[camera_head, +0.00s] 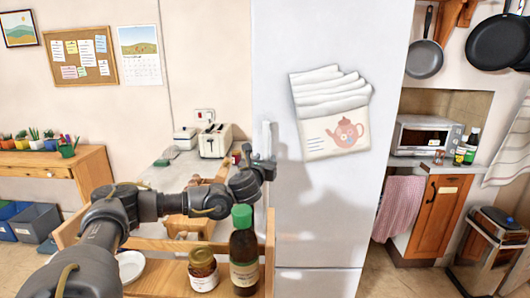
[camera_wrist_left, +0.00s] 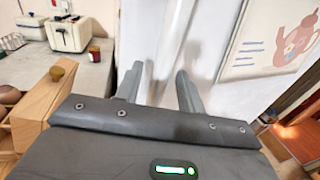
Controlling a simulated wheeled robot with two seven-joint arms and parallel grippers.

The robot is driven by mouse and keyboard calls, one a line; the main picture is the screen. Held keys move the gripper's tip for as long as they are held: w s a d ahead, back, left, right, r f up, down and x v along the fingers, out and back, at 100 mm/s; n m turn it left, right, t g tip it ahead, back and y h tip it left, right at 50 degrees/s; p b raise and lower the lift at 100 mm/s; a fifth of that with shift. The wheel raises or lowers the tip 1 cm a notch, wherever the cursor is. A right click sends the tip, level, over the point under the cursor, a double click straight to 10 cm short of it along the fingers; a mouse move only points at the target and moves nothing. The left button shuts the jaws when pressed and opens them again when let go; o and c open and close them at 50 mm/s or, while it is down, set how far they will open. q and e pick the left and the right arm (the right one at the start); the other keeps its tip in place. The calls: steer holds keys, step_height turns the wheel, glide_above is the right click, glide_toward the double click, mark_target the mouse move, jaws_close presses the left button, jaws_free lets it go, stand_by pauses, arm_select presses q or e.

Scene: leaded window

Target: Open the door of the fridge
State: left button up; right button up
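The white fridge (camera_head: 330,215) stands tall in the middle of the head view, its door closed. Its slim white upright handle (camera_head: 266,138) is at the door's left edge. My left gripper (camera_head: 266,160) is at the lower part of this handle. In the left wrist view my left gripper (camera_wrist_left: 158,80) has its two fingers apart. The white handle (camera_wrist_left: 176,40) runs down between or just beyond them; I cannot tell whether either finger touches it. My right gripper is not in view.
A wooden shelf with a green-capped bottle (camera_head: 243,255) and a jar (camera_head: 203,270) stands below my left arm. A counter holds a toaster (camera_head: 215,141). A paper with a teapot picture (camera_head: 335,115) hangs on the door. A wooden cabinet (camera_head: 440,213) is at right.

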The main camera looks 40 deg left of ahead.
arm_select(q)
steer(key=shift+x, duration=0.85)
steer(key=shift+c, duration=0.4)
jaws_close()
steer(key=shift+d, duration=0.1)
